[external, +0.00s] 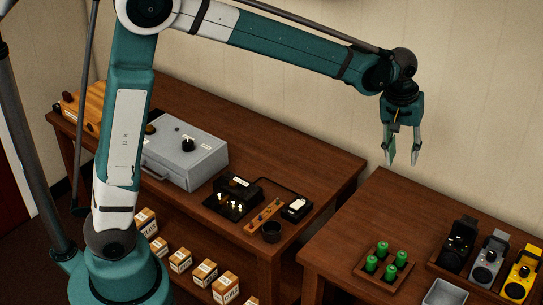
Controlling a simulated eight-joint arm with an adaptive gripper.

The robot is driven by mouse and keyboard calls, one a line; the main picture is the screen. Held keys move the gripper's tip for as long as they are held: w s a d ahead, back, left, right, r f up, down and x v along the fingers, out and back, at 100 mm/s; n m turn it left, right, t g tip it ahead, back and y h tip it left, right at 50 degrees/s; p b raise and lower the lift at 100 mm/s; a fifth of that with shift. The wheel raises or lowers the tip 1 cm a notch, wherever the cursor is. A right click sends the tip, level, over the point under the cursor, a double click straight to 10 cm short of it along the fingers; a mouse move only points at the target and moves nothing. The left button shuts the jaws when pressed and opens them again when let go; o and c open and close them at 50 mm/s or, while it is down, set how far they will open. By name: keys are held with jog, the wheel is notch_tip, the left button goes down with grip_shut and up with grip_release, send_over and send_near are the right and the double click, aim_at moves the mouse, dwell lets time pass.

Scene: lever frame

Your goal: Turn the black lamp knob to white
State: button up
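The black lamp (459,244) stands leftmost in a row of three on the right-hand table, in a shallow wooden tray. A small knob seems to show on its front, but its setting is too small to read. My gripper (402,160) hangs in the air above and to the left of the black lamp, fingers pointing down. Its two fingertips are apart with nothing between them. It touches nothing.
A grey lamp (488,262) and a yellow lamp (520,276) stand to the right of the black one. Green cylinders (383,248) in a wooden holder and a grey metal bin (445,293) stand nearby. The left table (315,165) carries a silver case (186,152) and small devices.

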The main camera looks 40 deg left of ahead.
jog(key=d+f+p, duration=0.3)
jog(key=d+f, duration=0.1)
jog(key=d, duration=0.9)
jog(key=n+g+y+p, duration=0.1)
jog(key=n+g+p, duration=0.1)
jog(key=p, duration=0.1)
send_over(460, 239)
notch_tip(460, 239, down, 6)
jog(key=shift+f, duration=0.15)
jog(key=shift+f, duration=3.8)
jog(key=c, duration=0.9)
